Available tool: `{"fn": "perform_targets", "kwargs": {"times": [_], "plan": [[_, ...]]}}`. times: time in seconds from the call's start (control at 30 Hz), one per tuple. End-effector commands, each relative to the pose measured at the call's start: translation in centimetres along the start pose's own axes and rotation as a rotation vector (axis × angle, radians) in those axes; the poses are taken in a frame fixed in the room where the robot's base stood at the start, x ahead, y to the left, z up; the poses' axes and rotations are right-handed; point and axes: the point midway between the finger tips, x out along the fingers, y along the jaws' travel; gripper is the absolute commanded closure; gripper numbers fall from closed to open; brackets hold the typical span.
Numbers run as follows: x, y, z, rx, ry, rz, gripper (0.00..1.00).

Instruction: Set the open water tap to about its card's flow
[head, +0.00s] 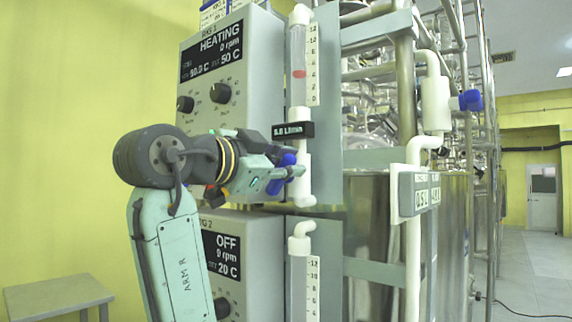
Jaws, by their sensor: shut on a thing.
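My gripper (290,177) is shut on the blue tap handle (286,160) at the lower end of the upper flow tube. The fingers hide part of the handle, so its exact angle cannot be told. The upper flow tube (298,50) is clear, with a red float (299,74) in the lower half of its scale. A black label (293,130) below the tube reads about 5.0 or 5.6 L/min; the digits are blurred. White piping (303,180) runs down beside the gripper.
The upper control box (232,70) reads HEATING; the lower box (222,255) reads OFF. A second flow tube (299,285) stands below. Right are another blue tap (470,100), a small display (413,192) and steel vessels (375,240). A bench (58,292) stands lower left.

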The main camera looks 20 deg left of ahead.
Motion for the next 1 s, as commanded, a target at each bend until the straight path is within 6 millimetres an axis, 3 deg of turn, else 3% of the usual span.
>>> {"fn": "perform_targets", "kwargs": {"times": [1.0], "plan": [[0.07,0.68,-0.05,0.041,0.0,0.016,1.0]]}}
